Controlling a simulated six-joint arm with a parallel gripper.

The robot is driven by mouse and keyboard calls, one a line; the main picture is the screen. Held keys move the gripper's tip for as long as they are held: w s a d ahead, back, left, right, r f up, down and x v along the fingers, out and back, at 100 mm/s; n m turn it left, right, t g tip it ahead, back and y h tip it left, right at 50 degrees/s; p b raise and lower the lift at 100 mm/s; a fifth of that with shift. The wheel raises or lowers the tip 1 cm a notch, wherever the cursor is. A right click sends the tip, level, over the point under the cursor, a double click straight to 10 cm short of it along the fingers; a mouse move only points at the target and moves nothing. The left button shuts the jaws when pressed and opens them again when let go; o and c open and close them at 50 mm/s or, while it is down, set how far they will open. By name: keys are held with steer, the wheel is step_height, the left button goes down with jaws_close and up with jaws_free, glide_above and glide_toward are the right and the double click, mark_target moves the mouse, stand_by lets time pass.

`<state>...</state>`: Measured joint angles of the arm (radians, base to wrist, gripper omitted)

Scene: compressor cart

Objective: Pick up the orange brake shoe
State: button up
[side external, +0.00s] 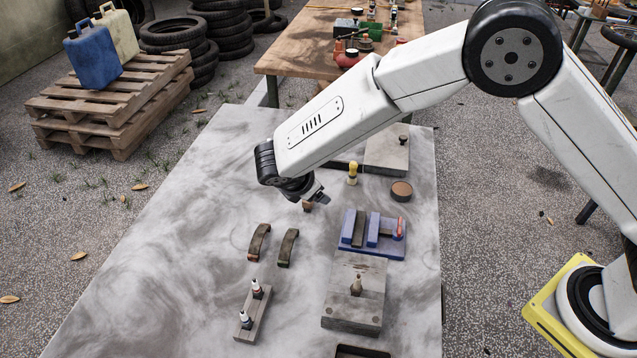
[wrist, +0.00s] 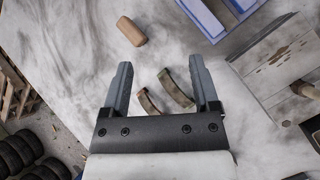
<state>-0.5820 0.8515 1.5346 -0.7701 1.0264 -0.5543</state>
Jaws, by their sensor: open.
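The orange brake shoe (side external: 259,242) is a curved dark strip with an orange-brown edge, lying on the grey table. A similar shoe with a greenish edge (side external: 287,248) lies just to its right, with a small gap between them. My gripper (side external: 321,197) is above the table, up and to the right of both shoes, and touches neither. In the wrist view my gripper (wrist: 160,66) is open and empty. The orange shoe (wrist: 150,103) and the other shoe (wrist: 177,88) show between its fingers, farther down on the table.
A small brown block (wrist: 131,31) lies near my gripper. A blue vise-like fixture (side external: 372,250), a metal plate with a pin (side external: 340,311) and a bar with two white-tipped plugs (side external: 264,320) stand nearby. The table (side external: 190,230) is clear left of the shoes.

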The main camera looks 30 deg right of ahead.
steer(key=a+f+n+t+h, duration=0.2)
steer(key=a+n+t, duration=0.4)
steer(key=a, duration=1)
steer(key=shift+w+a+f+n+h, duration=0.25)
steer(key=shift+w+f+n+h, duration=0.15)
steer(key=shift+f+n, duration=0.6)
glide_toward(257, 240)
steer(key=shift+x, duration=1.6)
steer(key=shift+w+d+f, duration=0.1)
steer(key=shift+d+f, duration=0.05)
steer(key=shift+f, duration=0.05)
steer(key=shift+w+d+f, duration=0.1)
steer(key=shift+w+d, duration=0.2)
steer(key=shift+w, duration=0.05)
steer(key=shift+d, duration=0.1)
steer(key=shift+x, duration=3.05)
